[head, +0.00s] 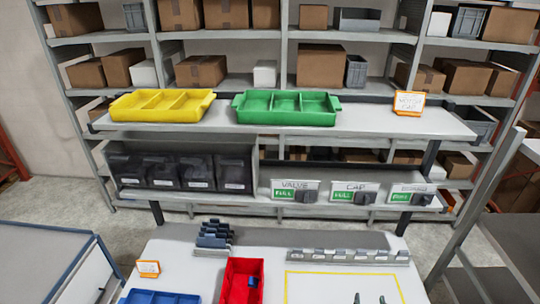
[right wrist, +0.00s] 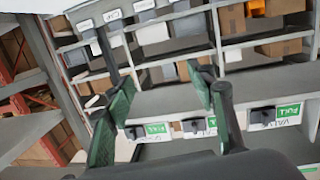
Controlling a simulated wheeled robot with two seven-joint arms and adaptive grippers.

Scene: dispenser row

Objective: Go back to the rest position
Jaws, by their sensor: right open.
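My right gripper (head: 369,299) shows only as two dark fingertips at the bottom edge of the head view, over the table area framed by a yellow line. In the right wrist view the right gripper (right wrist: 165,100) is open, its two green-padded fingers wide apart with nothing between them. Beyond the fingers are the dispenser shelf and the storage racks. My left gripper is not in view.
The white table (head: 190,258) holds a red bin (head: 240,284) with a blue piece, a blue tray (head: 158,297) and a dark rack (head: 214,236). Behind it, a shelf carries yellow (head: 160,106) and green (head: 286,108) trays above labelled dispensers (head: 296,190).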

